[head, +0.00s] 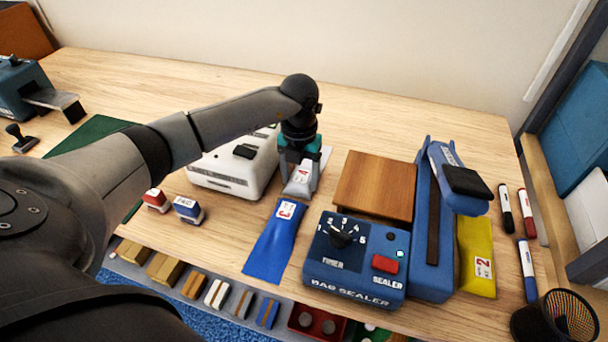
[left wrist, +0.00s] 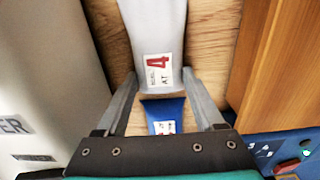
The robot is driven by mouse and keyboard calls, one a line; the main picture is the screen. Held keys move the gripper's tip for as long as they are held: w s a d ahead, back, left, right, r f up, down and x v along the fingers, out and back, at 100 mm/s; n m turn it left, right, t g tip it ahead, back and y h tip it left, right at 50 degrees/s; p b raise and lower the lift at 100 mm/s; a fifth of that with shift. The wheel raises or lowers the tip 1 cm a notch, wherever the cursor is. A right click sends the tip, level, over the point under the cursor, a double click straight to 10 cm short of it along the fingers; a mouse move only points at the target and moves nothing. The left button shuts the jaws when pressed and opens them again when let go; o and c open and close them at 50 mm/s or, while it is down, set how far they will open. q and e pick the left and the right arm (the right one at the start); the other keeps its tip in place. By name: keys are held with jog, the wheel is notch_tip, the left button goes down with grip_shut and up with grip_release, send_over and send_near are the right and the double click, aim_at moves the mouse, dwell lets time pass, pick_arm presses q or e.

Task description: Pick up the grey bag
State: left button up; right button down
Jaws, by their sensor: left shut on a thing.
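The grey bag (head: 299,185) has a white label with a red number 4 and lies between the white machine and the wooden block. My left gripper (head: 300,186) reaches down over it from above. In the left wrist view, the grey bag (left wrist: 155,30) runs up from between the fingertips of my left gripper (left wrist: 162,80), which is shut on its near end. Whether the bag is clear of the table I cannot tell. My right gripper is not in view.
A blue bag (head: 272,245) lies just in front of the grey bag. The white machine (head: 235,170) is close on the left, the wooden block (head: 374,187) on the right. The blue bag sealer (head: 350,280) and a yellow bag (head: 476,255) are further right. The table behind is clear.

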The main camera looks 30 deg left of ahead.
pick_arm(q)
jog(key=c, duration=0.5)
jog(key=shift+r, duration=0.15)
